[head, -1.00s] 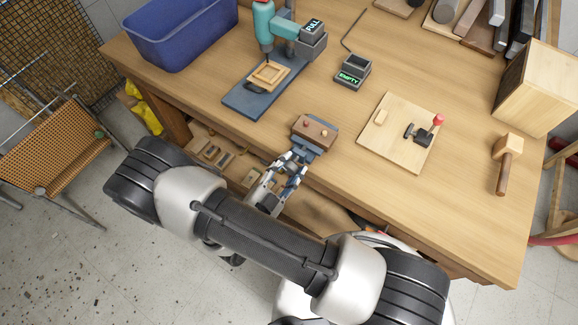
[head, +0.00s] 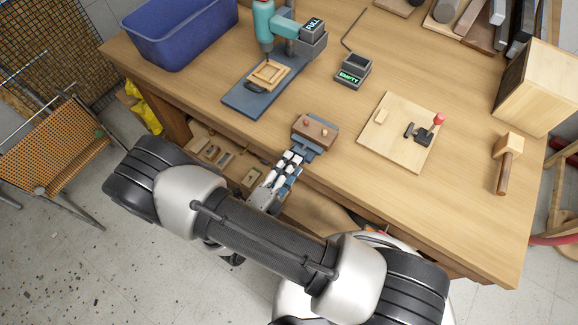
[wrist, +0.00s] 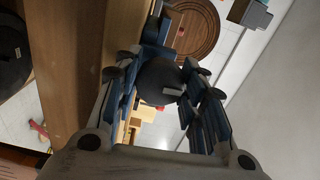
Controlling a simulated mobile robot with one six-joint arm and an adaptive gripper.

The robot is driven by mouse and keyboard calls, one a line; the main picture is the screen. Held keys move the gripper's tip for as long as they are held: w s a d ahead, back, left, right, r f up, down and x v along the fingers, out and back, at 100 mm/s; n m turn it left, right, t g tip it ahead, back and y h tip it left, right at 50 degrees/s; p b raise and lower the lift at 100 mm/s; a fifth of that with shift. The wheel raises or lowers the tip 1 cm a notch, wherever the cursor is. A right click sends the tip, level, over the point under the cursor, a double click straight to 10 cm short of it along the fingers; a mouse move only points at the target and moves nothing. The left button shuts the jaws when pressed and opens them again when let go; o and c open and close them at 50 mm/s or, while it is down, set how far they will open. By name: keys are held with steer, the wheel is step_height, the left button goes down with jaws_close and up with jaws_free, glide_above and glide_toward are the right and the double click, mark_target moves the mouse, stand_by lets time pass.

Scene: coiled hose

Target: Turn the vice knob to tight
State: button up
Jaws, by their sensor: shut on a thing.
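The vice (head: 312,138) is mounted at the front edge of the workbench in the head view, with a brown wooden block (head: 318,130) in its jaws. Its dark round knob (wrist: 160,82) shows in the wrist view, with a pale mark on its face. My gripper (head: 287,162) is at the front of the vice. In the wrist view my gripper (wrist: 168,100) has its blue-padded fingers on both sides of the knob, shut on it. In the head view the fingers hide the knob.
Open shelves lie below the bench edge.

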steer(key=m, duration=0.7)
steer(key=shift+b, duration=0.4)
steer(key=m, duration=0.4)
steer(key=shift+b, duration=0.3)
steer(key=m, duration=0.3)
steer(key=shift+m+b, duration=0.3)
steer(key=shift+b, duration=0.1)
steer(key=m+b, duration=0.1)
steer(key=m, duration=0.2)
steer(key=shift+m, duration=0.3)
steer(key=m+b, duration=0.1)
steer(key=m, duration=0.2)
steer(key=shift+m, duration=0.4)
steer(key=m+b, duration=0.1)
steer(key=m, duration=0.2)
steer(key=shift+b, duration=0.35)
steer(key=shift+m+b, duration=0.9)
steer(key=shift+m, duration=1.2)
